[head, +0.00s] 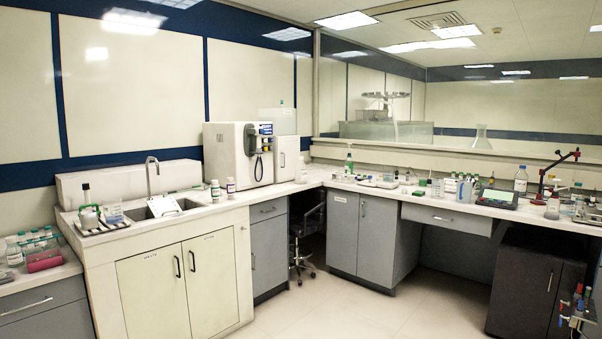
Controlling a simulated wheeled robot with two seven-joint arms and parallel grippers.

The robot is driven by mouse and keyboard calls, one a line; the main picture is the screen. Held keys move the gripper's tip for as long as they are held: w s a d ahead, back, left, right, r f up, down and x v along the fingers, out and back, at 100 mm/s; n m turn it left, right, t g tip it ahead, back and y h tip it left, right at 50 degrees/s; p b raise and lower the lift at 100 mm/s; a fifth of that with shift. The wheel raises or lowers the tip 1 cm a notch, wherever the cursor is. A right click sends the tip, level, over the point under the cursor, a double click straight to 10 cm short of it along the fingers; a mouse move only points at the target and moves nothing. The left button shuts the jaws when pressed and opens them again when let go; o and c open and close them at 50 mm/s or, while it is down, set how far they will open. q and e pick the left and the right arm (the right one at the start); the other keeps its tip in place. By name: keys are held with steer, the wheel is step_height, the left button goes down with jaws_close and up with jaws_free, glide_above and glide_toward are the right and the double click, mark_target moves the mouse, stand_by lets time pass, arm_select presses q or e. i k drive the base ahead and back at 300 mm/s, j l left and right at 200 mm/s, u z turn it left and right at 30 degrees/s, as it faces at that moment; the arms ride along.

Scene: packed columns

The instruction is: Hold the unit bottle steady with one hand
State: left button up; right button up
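Neither of my grippers shows in the head view. Several bottles stand on the counters, and I cannot tell which is the unit bottle. Two small white bottles, one (215,191) and another (231,187), stand upright right of the sink, in front of the white machine. A clear bottle with a blue cap (520,181) stands on the right bench. A clear bottle with a pale cap (14,252) stands at the far left among several others. No hand or gripper touches any of them.
A sink (165,206) is set in the left counter. A white instrument (238,154) fills the corner side. A stool (306,240) stands under the bench. A small rack with coloured items (580,305) is at the lower right. The middle floor is clear.

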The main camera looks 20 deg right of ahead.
mark_target(300, 167)
steer(key=i+l+z, duration=0.1)
steer(key=i+z, duration=0.2)
steer(key=i, duration=0.45)
steer(key=i+z, duration=0.3)
steer(key=i, duration=0.5)
steer(key=i+z, duration=0.3)
steer(key=i, duration=0.25)
steer(key=i+z, duration=0.3)
steer(key=i, duration=0.25)
steer(key=i+j+z, duration=0.3)
steer(key=i, duration=0.25)
steer(key=i+l, duration=0.1)
steer(key=i, duration=0.35)
steer(key=i+u, duration=0.1)
steer(key=i, duration=0.35)
steer(key=i+l, duration=0.2)
steer(key=i, duration=0.25)
steer(key=i+j+u, duration=0.1)
steer(key=i+u, duration=0.35)
steer(key=i+l+u, duration=0.15)
steer(key=i+u, duration=0.3)
steer(key=i+l+u, duration=0.3)
steer(key=i+u, duration=0.15)
steer(key=i, duration=0.15)
steer(key=i+l+u, duration=0.4)
steer(key=i+l, duration=0.35)
